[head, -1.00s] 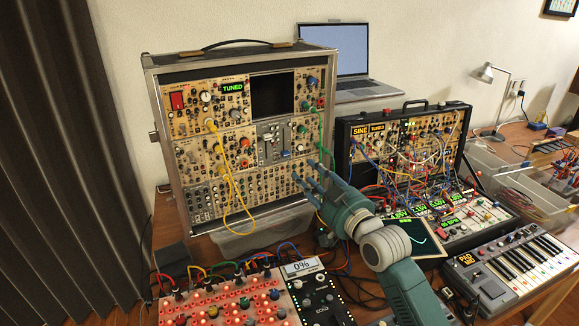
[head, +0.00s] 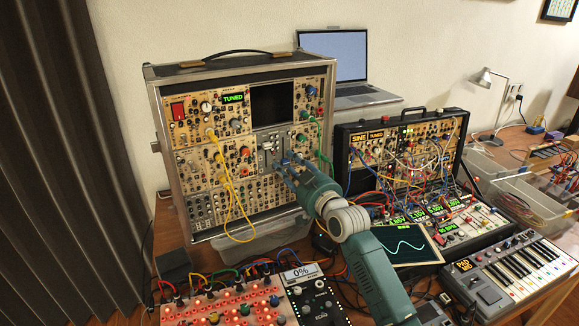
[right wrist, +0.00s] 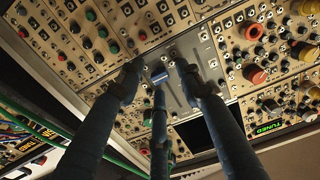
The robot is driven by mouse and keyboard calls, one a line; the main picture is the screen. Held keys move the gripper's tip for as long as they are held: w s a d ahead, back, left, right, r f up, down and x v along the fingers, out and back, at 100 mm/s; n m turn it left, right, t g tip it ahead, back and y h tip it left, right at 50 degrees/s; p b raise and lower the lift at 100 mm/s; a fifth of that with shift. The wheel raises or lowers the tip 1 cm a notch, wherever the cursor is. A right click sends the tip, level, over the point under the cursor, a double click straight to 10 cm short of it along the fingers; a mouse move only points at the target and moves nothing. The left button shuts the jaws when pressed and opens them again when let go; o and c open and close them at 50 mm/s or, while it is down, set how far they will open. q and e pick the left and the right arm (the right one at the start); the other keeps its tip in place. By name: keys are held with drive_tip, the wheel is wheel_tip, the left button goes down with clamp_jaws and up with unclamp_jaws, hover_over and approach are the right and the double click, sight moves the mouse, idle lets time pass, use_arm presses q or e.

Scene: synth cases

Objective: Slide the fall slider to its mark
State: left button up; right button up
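The grey slider panel (head: 267,146) sits in the tall modular case, below the dark screen. In the right wrist view, a blue slider cap (right wrist: 159,75) stands out from this grey panel (right wrist: 183,98). My right gripper (head: 286,162) has its fingertips at the panel's lower part, largely covering the blue cap in the head view. In the right wrist view, the fingers of the right gripper (right wrist: 160,72) are spread, with the cap between their tips. I cannot tell whether any finger touches it. The slider's mark is not readable. My left gripper is not in view.
Yellow cables (head: 231,190) hang left of the gripper and a green cable (head: 318,140) hangs close on its right. A smaller patched case (head: 410,150), a scope screen (head: 400,243) and a keyboard (head: 515,270) stand right. A red-lit panel (head: 222,303) is in front.

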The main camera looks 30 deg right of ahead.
sight(284, 138)
clamp_jaws()
wheel_tip(284, 138, up, 7)
drive_tip(key=p, duration=0.6)
drive_tip(key=shift+r, duration=0.15)
drive_tip(key=shift+d, duration=0.1)
unclamp_jaws()
